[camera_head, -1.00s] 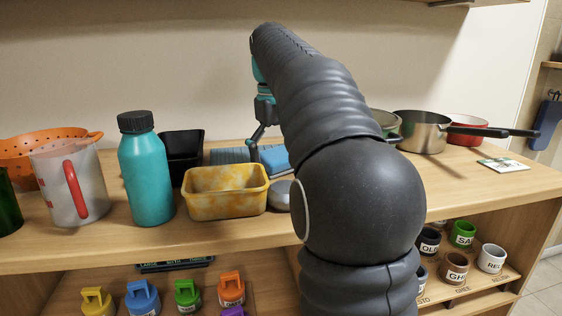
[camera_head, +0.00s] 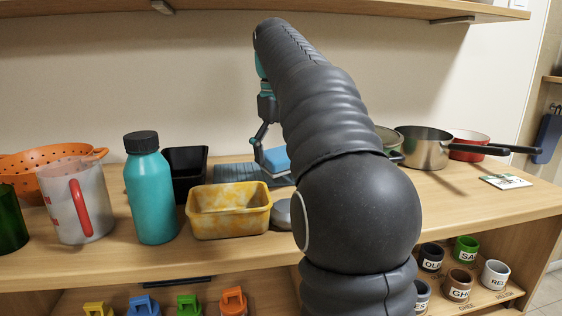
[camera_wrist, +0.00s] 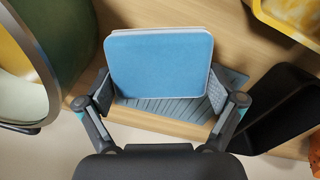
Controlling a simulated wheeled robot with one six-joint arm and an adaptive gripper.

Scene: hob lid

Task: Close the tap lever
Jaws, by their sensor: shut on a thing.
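No tap lever shows in either view. A blue sponge-like block (camera_wrist: 160,65) with a pale edge is held between the two fingers of my gripper (camera_wrist: 158,92) in the wrist view. In the head view the blue block (camera_head: 277,159) is partly hidden by my arm. It appears a little above a grey-blue ribbed mat (camera_head: 236,174) on the counter. The mat also shows behind the block in the wrist view (camera_wrist: 178,110). My gripper (camera_head: 272,165) is mostly hidden behind my arm in the head view.
A yellow mottled tub (camera_head: 229,212), a black bin (camera_head: 186,163) and a teal bottle (camera_head: 151,195) stand left of my gripper. A steel saucepan (camera_head: 422,150) and a red pan (camera_head: 469,140) stand right. A shelf (camera_head: 330,10) runs above.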

